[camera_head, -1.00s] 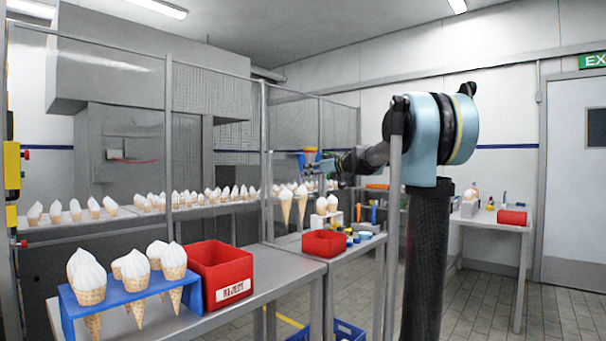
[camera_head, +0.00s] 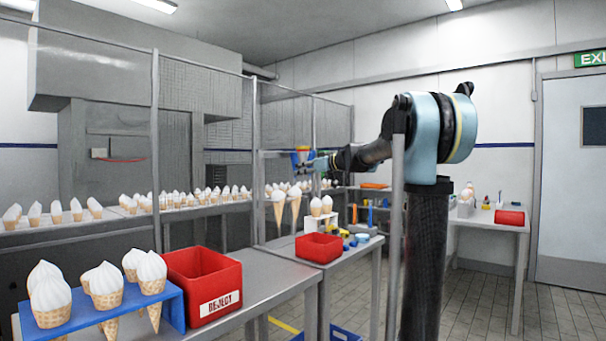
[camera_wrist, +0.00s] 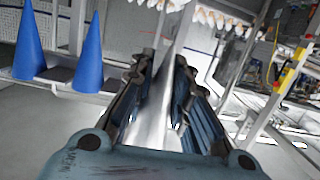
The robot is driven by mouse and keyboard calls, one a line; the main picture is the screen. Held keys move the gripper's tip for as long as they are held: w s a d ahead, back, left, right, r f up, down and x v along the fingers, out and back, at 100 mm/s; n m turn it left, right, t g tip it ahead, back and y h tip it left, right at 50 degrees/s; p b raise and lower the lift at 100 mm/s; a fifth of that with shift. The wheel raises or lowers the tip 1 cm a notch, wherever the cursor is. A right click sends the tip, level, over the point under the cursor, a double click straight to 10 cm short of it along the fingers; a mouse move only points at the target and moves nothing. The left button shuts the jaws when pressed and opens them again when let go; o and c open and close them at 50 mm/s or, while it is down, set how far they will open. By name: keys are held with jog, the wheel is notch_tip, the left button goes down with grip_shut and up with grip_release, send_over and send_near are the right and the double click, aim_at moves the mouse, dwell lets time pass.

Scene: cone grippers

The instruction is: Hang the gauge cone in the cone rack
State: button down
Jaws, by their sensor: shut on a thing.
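My gripper (camera_head: 306,158) is at the end of my outstretched arm, in front of the mesh fence and above the far table in the head view. In the wrist view its dark fingers (camera_wrist: 162,75) are shut on a silvery, tapering thing, apparently the gauge cone (camera_wrist: 152,122). It is clear of any rack there. Two blue cones (camera_wrist: 28,45) (camera_wrist: 90,58) sit at a grey plate (camera_wrist: 65,80) at the upper left of the wrist view, apart from the gripper. That view seems upside down, so they seem to hang point down. I cannot tell for sure which stand is the cone rack.
A blue holder (camera_head: 118,315) with ice-cream cones and a red reject bin (camera_head: 203,290) stand on the near table. A smaller red bin (camera_head: 318,248) and a white cone stand (camera_head: 322,222) are on the far table. The mesh fence (camera_head: 205,130) borders the conveyor. Floor is clear at right.

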jog(key=r+x, duration=0.1)
jog(key=x, duration=0.5)
jog(key=shift+w, duration=0.15)
jog(key=shift+w+a, duration=0.2)
jog(key=shift+a, duration=0.2)
dwell(0.8)
jog(key=shift+w+a, duration=0.4)
jog(key=shift+a, duration=0.2)
jog(key=shift+w+a, duration=0.2)
jog(key=shift+a, duration=0.05)
jog(key=shift+w+a, duration=0.2)
jog(key=shift+w+a, duration=0.1)
jog(key=shift+a, duration=0.05)
jog(key=shift+x, duration=1.05)
jog(key=shift+w+a+r, duration=0.25)
jog(key=shift+w, duration=0.05)
jog(key=shift+w+a, duration=0.2)
jog(key=shift+a, duration=0.05)
